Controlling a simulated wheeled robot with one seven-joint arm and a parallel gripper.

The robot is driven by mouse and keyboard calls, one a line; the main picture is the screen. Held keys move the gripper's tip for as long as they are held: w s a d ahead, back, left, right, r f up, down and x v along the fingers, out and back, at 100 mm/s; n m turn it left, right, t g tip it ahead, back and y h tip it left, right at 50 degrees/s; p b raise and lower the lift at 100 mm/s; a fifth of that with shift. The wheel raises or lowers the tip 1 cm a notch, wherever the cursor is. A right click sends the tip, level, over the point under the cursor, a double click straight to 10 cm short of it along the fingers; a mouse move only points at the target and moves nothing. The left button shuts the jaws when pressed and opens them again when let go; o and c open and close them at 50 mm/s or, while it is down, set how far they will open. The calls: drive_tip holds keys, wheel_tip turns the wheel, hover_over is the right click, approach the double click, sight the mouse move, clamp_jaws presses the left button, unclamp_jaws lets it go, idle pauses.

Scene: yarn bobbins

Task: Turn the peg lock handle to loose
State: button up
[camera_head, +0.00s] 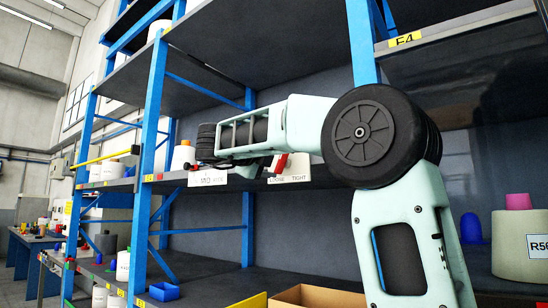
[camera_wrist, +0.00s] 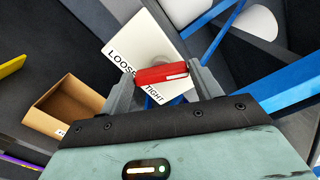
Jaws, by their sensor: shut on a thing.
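The peg lock handle is a red bar (camera_wrist: 162,74) with a white mark near its right end in the wrist view. It lies across a white plate (camera_wrist: 144,38) printed LOOSE and TIGHT, covering part of the lettering. My gripper (camera_wrist: 161,80) is shut on the red handle, with one grey finger at each end of it. In the head view the red handle (camera_head: 281,163) shows as a small piece beside my gripper (camera_head: 268,166), in front of the white plate (camera_head: 297,169). I cannot tell which word the handle points to.
A blue-framed rack (camera_head: 152,130) with dark shelves stands around the arm. A cardboard box (camera_head: 318,297) and a blue bin (camera_head: 164,291) sit lower.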

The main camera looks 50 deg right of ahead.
drive_tip(key=n+p, duration=0.9)
drive_tip(key=n, duration=0.4)
drive_tip(key=shift+f+n, duration=0.1)
drive_tip(key=shift+n, duration=0.3)
drive_tip(key=shift+f+n+p, duration=0.25)
drive_tip(key=shift+n+p, duration=1.1)
drive_tip(key=shift+n, duration=0.05)
drive_tip(key=shift+f, duration=0.1)
drive_tip(key=o, duration=1)
